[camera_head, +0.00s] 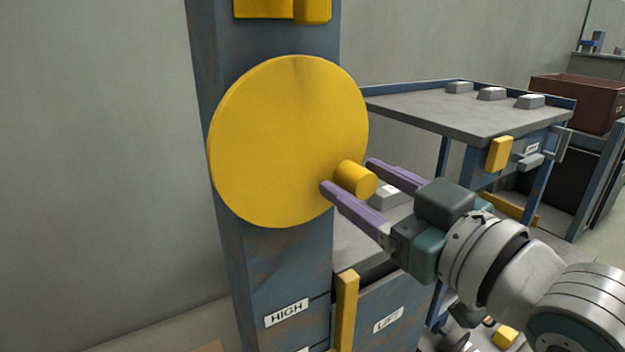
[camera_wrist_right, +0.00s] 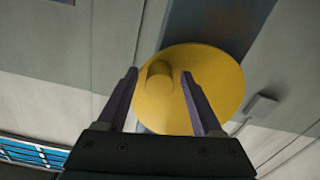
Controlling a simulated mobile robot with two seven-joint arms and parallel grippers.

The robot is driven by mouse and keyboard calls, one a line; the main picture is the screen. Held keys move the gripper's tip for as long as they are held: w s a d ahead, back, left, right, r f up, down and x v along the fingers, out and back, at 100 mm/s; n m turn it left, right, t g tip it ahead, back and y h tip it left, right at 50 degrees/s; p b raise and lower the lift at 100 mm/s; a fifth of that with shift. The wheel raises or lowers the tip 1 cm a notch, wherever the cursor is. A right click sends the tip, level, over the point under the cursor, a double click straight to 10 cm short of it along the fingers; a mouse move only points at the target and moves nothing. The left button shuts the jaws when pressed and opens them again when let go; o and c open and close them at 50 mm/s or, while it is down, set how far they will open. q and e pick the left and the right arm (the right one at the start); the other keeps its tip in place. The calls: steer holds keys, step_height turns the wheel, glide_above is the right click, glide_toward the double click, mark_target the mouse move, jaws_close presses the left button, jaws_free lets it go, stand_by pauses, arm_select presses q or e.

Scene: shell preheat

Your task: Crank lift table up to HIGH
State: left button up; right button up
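The crank is a large yellow disc (camera_head: 275,140) on a blue-grey column (camera_head: 285,265), with a short yellow knob (camera_head: 357,180) low on its right side. In the right wrist view the disc (camera_wrist_right: 220,85) and knob (camera_wrist_right: 159,73) lie ahead. My right gripper (camera_head: 346,176) is open, its purple fingers on either side of the knob, with gaps visible in the wrist view. The lift table, labelled LIFT (camera_head: 388,320), stands right of the column, partly hidden by my arm. A yellow bar (camera_head: 346,312) stands beside the HIGH label (camera_head: 286,312). My left gripper is out of view.
A grey-topped table (camera_head: 450,112) with several grey blocks and a yellow tab (camera_head: 499,154) stands behind to the right. A brown box (camera_head: 577,100) is at the far right. A plain wall (camera_head: 95,150) fills the left.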

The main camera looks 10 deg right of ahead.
jaws_close()
stand_by(0.3)
stand_by(0.9)
